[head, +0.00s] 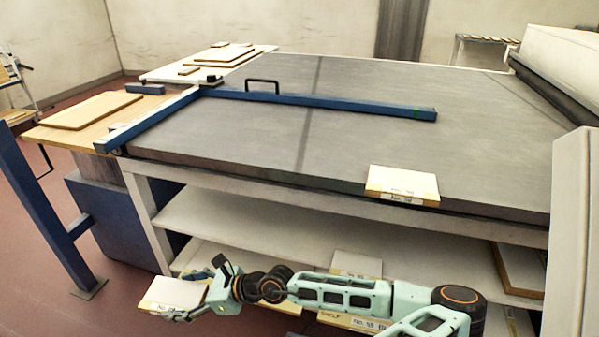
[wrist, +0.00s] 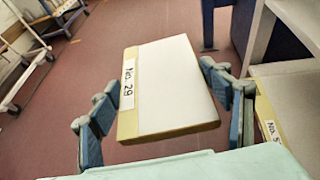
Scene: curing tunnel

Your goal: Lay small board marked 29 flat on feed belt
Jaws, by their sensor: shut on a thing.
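Small board marked 29 (wrist: 175,85) is pale with a yellowish edge, and its label "No. 29" shows in the wrist view. My gripper (wrist: 163,88) is shut on it, with a finger at each side. In the head view the board (head: 172,294) is at the lower left, out in front of my gripper (head: 205,292), below belt height and beside the lower shelves. The feed belt (head: 390,125) is the wide dark grey surface above, apart from the board.
Another labelled small board (head: 402,180) lies at the belt's front edge. A blue bar (head: 330,103) crosses the belt. More boards lie on the lower shelf (head: 220,256). A pale housing (head: 573,230) stands at the right. Most of the belt's front half is clear.

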